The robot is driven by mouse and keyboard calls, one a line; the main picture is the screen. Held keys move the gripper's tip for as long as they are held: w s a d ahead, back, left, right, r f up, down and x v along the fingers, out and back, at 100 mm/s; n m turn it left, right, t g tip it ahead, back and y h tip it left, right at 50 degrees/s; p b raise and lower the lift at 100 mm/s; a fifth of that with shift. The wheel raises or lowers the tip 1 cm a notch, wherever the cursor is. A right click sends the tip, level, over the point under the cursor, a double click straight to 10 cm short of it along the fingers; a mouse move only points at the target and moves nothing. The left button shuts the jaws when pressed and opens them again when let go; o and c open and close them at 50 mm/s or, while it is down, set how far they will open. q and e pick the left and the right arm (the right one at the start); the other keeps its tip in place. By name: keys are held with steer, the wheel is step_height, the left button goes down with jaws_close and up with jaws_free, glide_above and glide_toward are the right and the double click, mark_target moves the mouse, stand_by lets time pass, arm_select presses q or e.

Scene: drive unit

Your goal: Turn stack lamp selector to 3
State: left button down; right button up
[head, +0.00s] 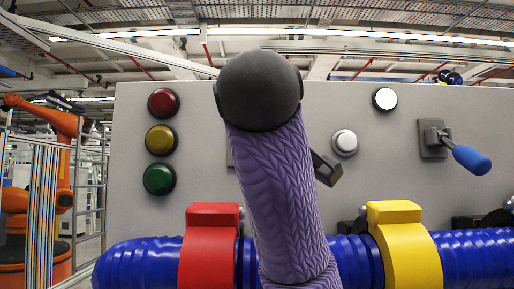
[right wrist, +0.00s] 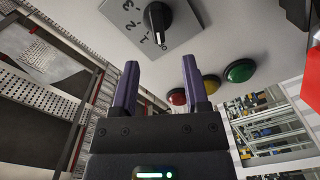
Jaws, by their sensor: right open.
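The stack lamp selector is a black knob (right wrist: 158,22) on a grey plate (right wrist: 128,22) with printed numerals, at the top of the right wrist view. Its white mark points down in that picture, seemingly near the 1. My right gripper (right wrist: 160,72) has purple fingers spread apart with nothing between them. It is short of the knob and not touching it. In the head view my purple arm covers the selector; only a dark part of my gripper (head: 326,168) shows beside it. The stack lamps are red (head: 163,102), yellow (head: 161,139) and green (head: 159,179). My left gripper is not in view.
The grey panel (head: 210,120) also carries white buttons (head: 345,142) and a blue-handled lever (head: 470,158) at right. Below, a blue corrugated hose (head: 140,262) runs through a red clamp (head: 208,245) and a yellow clamp (head: 408,250), in front of the panel.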

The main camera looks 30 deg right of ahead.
steer(key=p+x, duration=0.3)
steer(key=x, duration=0.1)
steer(key=p+x, duration=0.2)
steer(key=x, duration=0.2)
steer(key=shift+w+d+r+p, duration=0.1)
steer(key=shift+w+r+p, duration=0.1)
steer(key=shift+w+p, duration=0.15)
steer(key=shift+s, duration=0.25)
steer(key=shift+w, duration=0.15)
jaws_close()
